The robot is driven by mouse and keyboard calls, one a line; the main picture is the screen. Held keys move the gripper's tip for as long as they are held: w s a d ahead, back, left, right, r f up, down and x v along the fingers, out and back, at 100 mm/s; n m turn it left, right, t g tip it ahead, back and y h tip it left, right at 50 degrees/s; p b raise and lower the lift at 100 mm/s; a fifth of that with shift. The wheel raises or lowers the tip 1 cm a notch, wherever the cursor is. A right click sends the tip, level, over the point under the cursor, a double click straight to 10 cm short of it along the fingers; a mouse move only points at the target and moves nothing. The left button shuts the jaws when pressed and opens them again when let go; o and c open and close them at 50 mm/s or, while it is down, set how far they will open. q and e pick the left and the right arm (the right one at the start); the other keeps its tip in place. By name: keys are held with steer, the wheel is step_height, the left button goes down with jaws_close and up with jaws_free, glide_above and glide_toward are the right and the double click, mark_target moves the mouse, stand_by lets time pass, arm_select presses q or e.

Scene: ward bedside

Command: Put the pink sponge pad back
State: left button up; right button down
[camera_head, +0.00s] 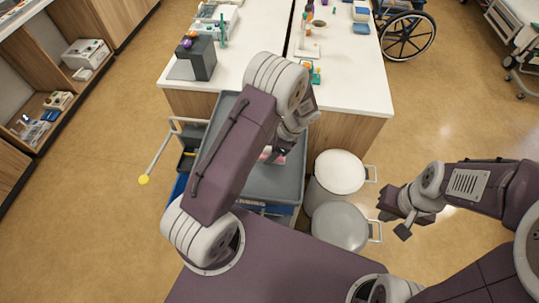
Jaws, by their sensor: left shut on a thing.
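The pink sponge pad (265,156) shows only as a small pink patch above the grey tray of a cart (292,178). Most of it is hidden by my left arm and gripper. My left gripper (278,154) points down over the tray and is shut on the pad. I cannot tell whether the pad touches the tray. My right gripper (394,216) hangs over the floor at the right, with its fingers apart and nothing between them.
Two lidded bins (340,172) stand right of the cart. White-topped counters (345,92) behind it carry a dark grey box (196,58) and small items. A wheelchair (406,36) is at the back right.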

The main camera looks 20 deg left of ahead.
arm_select(q)
steer(key=shift+a+f, duration=0.1)
steer(key=shift+a, duration=0.1)
step_height(320, 180, down, 4)
steer(key=shift+r+p, duration=0.1)
steer(key=shift+p, duration=0.4)
steer(key=shift+f, duration=0.3)
steer(key=o, duration=1.5)
steer(key=shift+c, duration=0.2)
steer(key=shift+r, duration=0.1)
